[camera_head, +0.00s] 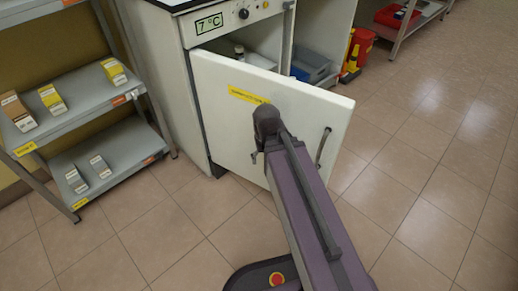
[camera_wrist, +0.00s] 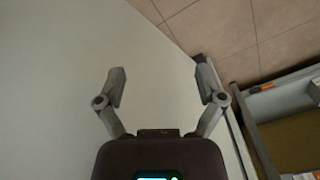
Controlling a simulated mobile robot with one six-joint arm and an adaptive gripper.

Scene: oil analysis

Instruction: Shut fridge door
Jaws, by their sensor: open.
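The fridge (camera_head: 237,27) is a white unit with a "7 °C" display at the top centre of the head view. Its white door (camera_head: 222,98) stands ajar, swung out toward me, with a dark bar handle (camera_head: 323,147) near its right edge. Part of the inside and a small container show above the door. My arm reaches up in front of the door and hides part of it. In the wrist view my gripper (camera_wrist: 161,88) is open with nothing between its fingers. The pale door surface (camera_wrist: 55,80) fills the left of that view. I cannot tell whether the fingers touch the door.
A grey shelf rack (camera_head: 75,105) with several small boxes stands left of the fridge. Right of it is an open cabinet with a blue-grey bin (camera_head: 311,66), then a red bin (camera_head: 362,44) and a yellow item. The tiled floor (camera_head: 440,150) at right is clear.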

